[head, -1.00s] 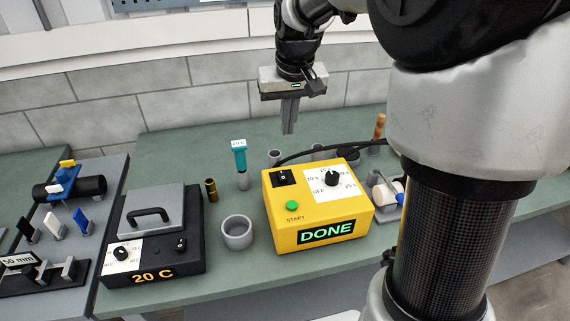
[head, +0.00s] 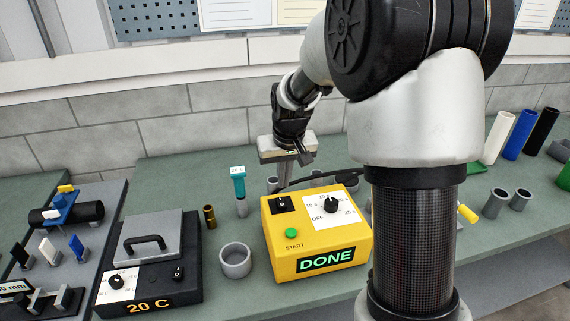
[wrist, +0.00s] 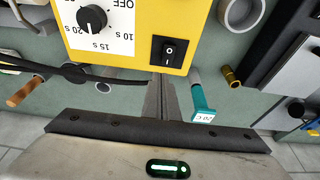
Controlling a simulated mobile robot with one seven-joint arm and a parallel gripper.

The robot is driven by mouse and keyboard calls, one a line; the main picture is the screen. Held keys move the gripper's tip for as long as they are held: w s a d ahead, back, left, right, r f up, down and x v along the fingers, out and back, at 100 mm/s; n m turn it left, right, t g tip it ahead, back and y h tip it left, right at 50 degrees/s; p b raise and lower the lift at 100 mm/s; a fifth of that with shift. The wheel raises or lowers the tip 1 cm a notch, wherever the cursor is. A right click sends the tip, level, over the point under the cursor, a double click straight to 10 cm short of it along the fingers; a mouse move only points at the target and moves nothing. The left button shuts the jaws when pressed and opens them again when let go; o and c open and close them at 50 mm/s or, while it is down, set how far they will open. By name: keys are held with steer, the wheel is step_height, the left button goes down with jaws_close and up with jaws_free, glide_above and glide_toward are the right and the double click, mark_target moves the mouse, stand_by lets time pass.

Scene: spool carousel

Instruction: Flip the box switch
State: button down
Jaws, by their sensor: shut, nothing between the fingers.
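The yellow box (head: 290,240) stands on the green bench with a lit DONE display, a green START button (head: 291,233) and a timer dial (head: 331,205). Its black rocker switch (head: 281,205) is at the back left of the top face; it also shows in the wrist view (wrist: 171,50). My gripper (head: 284,183) is shut and empty, pointing down just behind the switch. In the wrist view my fingertips (wrist: 161,77) appear close to the box edge by the switch; I cannot tell whether they touch it.
A black 20 C box (head: 150,282) with its own switch (head: 178,273) stands to the left. A black cable (wrist: 50,70) runs behind the yellow box.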

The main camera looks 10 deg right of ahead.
mark_target(283, 196)
steer(key=shift+f, duration=1.6)
steer(key=shift+p, duration=0.45)
steer(key=shift+w+f+g+p, duration=0.1)
steer(key=shift+g+p, duration=0.3)
steer(key=shift+g, duration=0.1)
steer(key=shift+f+b, duration=0.25)
steer(key=shift+b, duration=0.05)
